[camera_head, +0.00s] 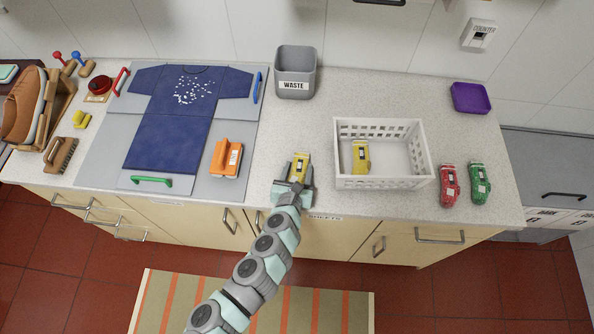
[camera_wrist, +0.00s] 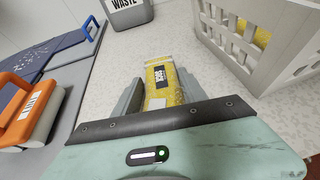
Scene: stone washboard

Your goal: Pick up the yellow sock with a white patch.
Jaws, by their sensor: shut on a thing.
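A yellow sock (camera_head: 300,162) with a pale patch sits between the jaws of my gripper (camera_head: 295,183), near the counter's front edge, left of the white basket. In the wrist view, my gripper (camera_wrist: 160,98) is shut on this yellow sock (camera_wrist: 163,82), a finger along each side. Its face shows a dark lettered label and paler areas; its near end is hidden by the gripper body. I cannot tell whether it touches the counter. A second yellow sock (camera_head: 361,156) lies in the basket, and part of it shows in the wrist view (camera_wrist: 240,32).
The white basket (camera_head: 384,182) stands just right of my gripper. A grey waste bin (camera_head: 295,71) stands behind. Red (camera_head: 449,186) and green (camera_head: 480,183) socks lie far right.

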